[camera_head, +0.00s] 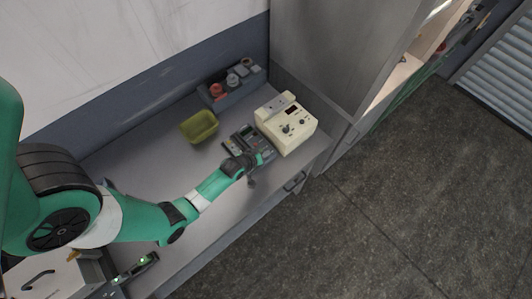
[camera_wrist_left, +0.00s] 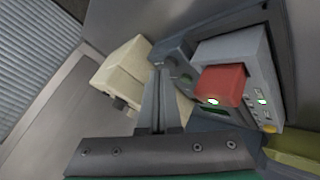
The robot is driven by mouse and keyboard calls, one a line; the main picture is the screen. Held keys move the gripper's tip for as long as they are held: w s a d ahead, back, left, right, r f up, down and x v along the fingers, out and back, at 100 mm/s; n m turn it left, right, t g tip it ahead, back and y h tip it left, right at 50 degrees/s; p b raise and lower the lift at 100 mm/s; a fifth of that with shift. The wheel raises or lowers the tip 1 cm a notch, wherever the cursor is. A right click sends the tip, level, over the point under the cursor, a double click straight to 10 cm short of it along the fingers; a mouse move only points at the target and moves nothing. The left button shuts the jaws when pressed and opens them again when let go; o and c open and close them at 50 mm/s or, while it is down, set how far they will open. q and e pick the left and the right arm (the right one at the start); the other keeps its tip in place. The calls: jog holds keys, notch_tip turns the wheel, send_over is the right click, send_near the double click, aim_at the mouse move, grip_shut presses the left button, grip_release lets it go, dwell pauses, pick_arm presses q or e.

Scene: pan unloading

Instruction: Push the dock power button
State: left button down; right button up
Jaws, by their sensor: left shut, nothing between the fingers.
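The dark grey dock (camera_head: 238,141) sits on the bench between a cream box and an olive bin. In the left wrist view, a grey unit that seems to be this dock (camera_wrist_left: 262,62) holds a red block (camera_wrist_left: 222,84) with a lit green light. Small lights and a round yellow part (camera_wrist_left: 270,128) show beside it. I cannot tell which part is the power button. My left gripper (camera_head: 257,161) is shut and empty at the dock's front right side. Its closed fingers also show in the left wrist view (camera_wrist_left: 158,92). I cannot tell whether they touch the dock.
A cream control box (camera_head: 287,124) stands right of the dock. The olive bin (camera_head: 199,127) lies to its left. A grey rack (camera_head: 230,86) with red and grey items is behind. A tall cabinet (camera_head: 325,50) borders the bench. The bench's left middle is clear.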

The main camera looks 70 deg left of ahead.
pick_arm(q)
jog(key=shift+f+b, duration=0.35)
jog(key=shift+f, duration=0.05)
jog(key=shift+r, duration=0.15)
jog(key=shift+r+p, duration=0.85)
jog(key=shift+p, duration=0.1)
notch_tip(320, 180, up, 6)
jog(key=p, duration=0.5)
jog(key=shift+p, duration=0.4)
